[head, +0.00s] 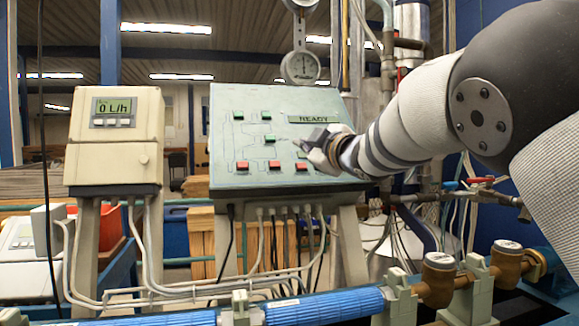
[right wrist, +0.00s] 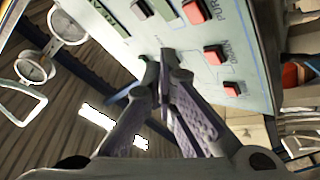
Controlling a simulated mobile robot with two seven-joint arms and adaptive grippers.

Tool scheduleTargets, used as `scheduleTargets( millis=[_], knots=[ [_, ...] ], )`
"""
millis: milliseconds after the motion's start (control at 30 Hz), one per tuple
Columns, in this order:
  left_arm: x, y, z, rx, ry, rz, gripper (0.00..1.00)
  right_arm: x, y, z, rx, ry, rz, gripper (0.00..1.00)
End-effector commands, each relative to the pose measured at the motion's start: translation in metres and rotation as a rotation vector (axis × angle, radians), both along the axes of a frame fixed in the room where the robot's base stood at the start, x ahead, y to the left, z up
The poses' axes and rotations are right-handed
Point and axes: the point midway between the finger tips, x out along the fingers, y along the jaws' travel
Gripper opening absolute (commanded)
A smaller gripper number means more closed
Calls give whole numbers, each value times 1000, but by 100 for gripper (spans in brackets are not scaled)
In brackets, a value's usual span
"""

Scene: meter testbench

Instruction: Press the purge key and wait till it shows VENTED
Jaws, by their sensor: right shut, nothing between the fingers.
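The sloped pale green panel (head: 222,140) carries a display reading READY (head: 315,119) at its upper right. A row of red keys sits low on it; the rightmost one (head: 301,166) is beside the partly visible label PURGE in the right wrist view (right wrist: 194,11). The middle red key (head: 274,164) has the label DRAIN beside it in the wrist view. Contact with the panel cannot be told. My left gripper is out of view.
A beige meter (head: 115,140) reading 0 L/h stands left of the panel. A dial gauge (head: 301,67) is above the panel. A blue pipe (head: 320,306) with brass fittings crosses the front. Several green keys, such as one in the middle (head: 268,139), sit near the gripper.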

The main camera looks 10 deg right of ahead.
Motion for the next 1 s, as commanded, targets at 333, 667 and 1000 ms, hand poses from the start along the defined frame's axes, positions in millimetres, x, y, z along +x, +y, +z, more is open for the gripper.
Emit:
scheduleTargets(
  millis=[333,667,1000],
  knots=[
    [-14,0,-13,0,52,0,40,27,0,-27,-1,5,-2,0],
    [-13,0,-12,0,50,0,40,27,0,-23,0,-2,-1,0],
    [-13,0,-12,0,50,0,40,27,0,-24,0,-1,-2,0]
  ],
)
